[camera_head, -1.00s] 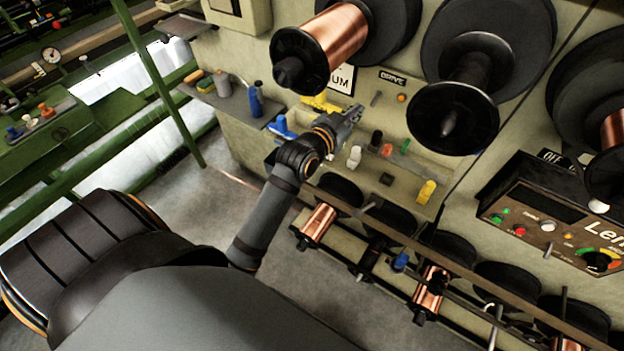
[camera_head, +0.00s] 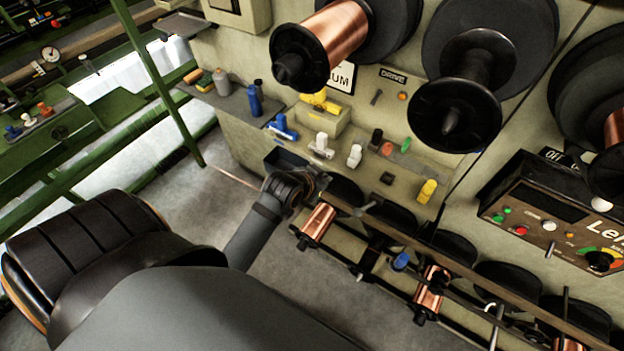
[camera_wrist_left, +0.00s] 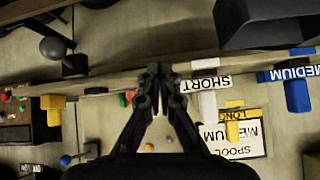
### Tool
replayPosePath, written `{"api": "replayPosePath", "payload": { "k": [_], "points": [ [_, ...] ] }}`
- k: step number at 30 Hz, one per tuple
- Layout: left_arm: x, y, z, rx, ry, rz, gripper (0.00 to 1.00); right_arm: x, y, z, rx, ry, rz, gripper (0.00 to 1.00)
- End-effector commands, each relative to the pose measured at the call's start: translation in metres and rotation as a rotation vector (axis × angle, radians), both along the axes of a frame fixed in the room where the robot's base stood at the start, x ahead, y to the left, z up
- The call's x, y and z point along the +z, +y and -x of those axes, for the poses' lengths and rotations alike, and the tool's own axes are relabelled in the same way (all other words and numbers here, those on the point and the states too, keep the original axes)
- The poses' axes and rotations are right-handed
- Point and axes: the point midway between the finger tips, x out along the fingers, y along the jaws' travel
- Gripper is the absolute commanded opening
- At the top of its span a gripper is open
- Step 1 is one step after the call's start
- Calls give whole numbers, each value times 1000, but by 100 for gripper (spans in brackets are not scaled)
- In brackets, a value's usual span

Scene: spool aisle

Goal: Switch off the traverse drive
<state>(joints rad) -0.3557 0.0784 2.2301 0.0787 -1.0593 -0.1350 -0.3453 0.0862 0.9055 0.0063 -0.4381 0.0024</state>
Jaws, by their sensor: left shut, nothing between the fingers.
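On the beige machine face in the head view, a DRIVE label (camera_head: 393,76) sits above a small grey lever (camera_head: 376,97), which stands slightly tilted. An orange lamp (camera_head: 402,96) is to the lever's right. My left gripper (camera_head: 322,179) is below and left of the lever, in front of the lower edge of the parts ledge and well apart from the lever. In the left wrist view its fingers (camera_wrist_left: 158,78) are shut and empty. My right gripper is not in view.
A ledge under the lever carries white fittings (camera_head: 355,155), a yellow cylinder (camera_head: 427,191) and coloured knobs. Copper spools (camera_head: 318,224) hang below it. A large copper spool (camera_head: 335,40) and a black spool (camera_head: 455,115) jut out around the lever. A control box (camera_head: 550,215) is at right.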

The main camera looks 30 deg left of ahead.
Motion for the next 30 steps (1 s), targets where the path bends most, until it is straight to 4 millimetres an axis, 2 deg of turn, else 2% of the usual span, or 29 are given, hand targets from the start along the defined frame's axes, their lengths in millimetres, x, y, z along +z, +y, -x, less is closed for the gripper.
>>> {"api": "replayPosePath", "payload": {
  "k": [6, 12, 30],
  "points": [
    [-33, 6, 25, 24, 111, -8, 0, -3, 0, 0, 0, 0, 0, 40],
    [-50, 9, 40, 39, 174, -11, 0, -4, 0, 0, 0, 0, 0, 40],
    [-54, 10, 44, 43, 191, -13, 0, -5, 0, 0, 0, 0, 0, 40]
  ]
}}
